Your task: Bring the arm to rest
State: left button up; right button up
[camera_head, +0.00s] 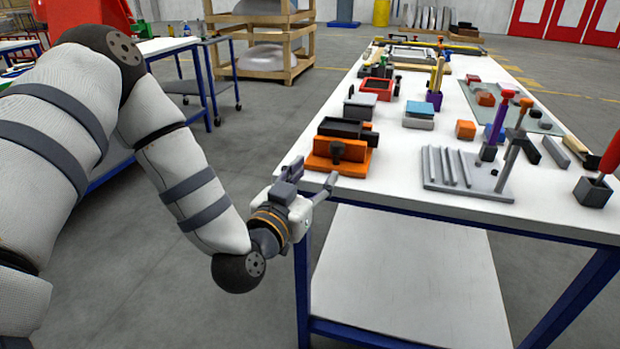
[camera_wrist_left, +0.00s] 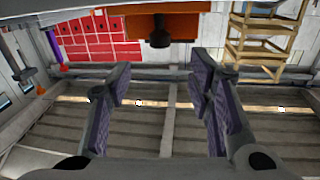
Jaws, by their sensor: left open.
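My left arm (camera_head: 185,180) comes in from the left, and my left gripper (camera_head: 310,180) is at the near left corner of the white table (camera_head: 345,195). The gripper sits close to the orange holder (camera_head: 338,153); whether they touch is hard to tell in the head view. In the left wrist view the gripper's two purple-padded fingers (camera_wrist_left: 167,90) stand apart with nothing between them. The orange holder with its dark knob (camera_wrist_left: 160,35) shows beyond the fingertips there. My right gripper is in neither view.
The table carries a grey slotted block (camera_head: 455,172), a red-handled tool in a dark block (camera_head: 597,178), a red tray (camera_head: 376,88) and several small blocks. A wooden crate rack (camera_head: 262,50) stands behind. Open floor lies left of the table.

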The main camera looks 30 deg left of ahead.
pick_arm(q)
jog(key=shift+s, duration=0.75)
